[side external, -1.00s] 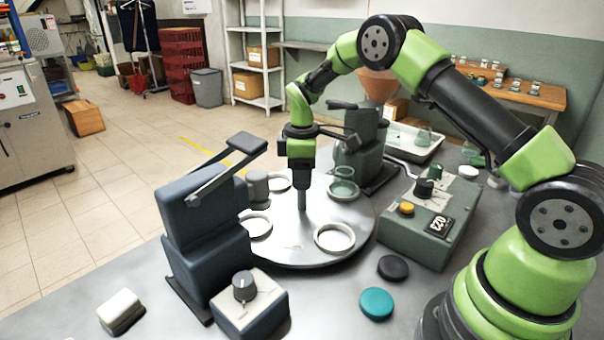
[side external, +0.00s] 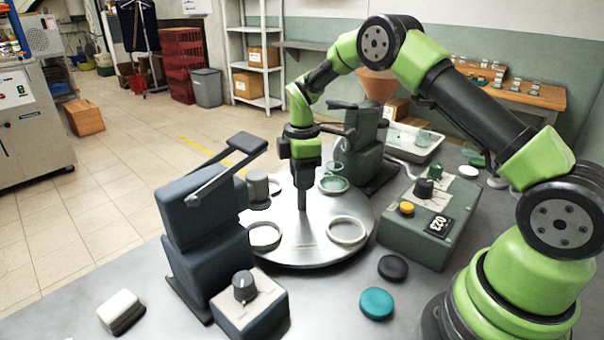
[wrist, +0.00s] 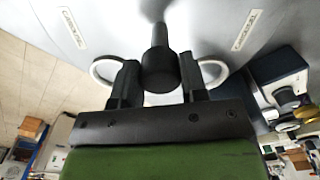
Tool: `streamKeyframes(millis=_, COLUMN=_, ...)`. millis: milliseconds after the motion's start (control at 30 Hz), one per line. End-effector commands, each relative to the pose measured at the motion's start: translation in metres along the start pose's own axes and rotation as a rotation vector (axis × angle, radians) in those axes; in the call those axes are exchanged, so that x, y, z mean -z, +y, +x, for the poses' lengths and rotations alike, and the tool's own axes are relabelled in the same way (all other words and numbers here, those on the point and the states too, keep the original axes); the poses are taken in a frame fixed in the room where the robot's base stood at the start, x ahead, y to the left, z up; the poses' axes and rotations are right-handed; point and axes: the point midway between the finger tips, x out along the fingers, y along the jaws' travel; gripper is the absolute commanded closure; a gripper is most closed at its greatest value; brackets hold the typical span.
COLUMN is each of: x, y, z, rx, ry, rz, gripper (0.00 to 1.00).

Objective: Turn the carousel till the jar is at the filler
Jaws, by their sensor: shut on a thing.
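The carousel (side external: 290,255) is a round metal disc with several white ring seats. My gripper (side external: 303,180) is above its middle, pointing down and shut on the central post (side external: 303,199); the wrist view shows the dark knob (wrist: 158,72) between the fingers. A green-tinted glass jar (side external: 335,168) stands at the back-right ring seat, close to the green machine. That machine, with an orange funnel (side external: 376,86) on top, looks like the filler (side external: 358,150). I cannot tell whether the jar is exactly under its outlet.
A dark blue machine (side external: 205,220) with a lever stands at the left edge of the disc. A green control box (side external: 425,222) with a yellow button is at right. A teal lid (side external: 376,303) and a black lid (side external: 393,267) lie in front. A white block (side external: 121,311) lies front left.

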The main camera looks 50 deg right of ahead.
Motion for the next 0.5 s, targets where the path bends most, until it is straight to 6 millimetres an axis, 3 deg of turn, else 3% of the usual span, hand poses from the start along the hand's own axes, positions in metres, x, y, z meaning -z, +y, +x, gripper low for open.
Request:
streamKeyframes(millis=333, x=0.0008, y=0.0004, z=-0.0006, rx=-0.003, ry=0.002, rz=-0.001, gripper=1.0)
streamKeyframes(millis=367, x=0.0008, y=0.0004, z=-0.0006, rx=-0.003, ry=0.002, rz=-0.001, gripper=0.54)
streamKeyframes(millis=433, x=0.0007, y=0.0003, z=-0.0005, rx=-0.002, ry=0.002, rz=-0.001, gripper=0.37)
streamKeyframes(millis=500, x=0.0006, y=0.0002, z=-0.0004, rx=-0.002, ry=0.001, rz=-0.001, gripper=0.35)
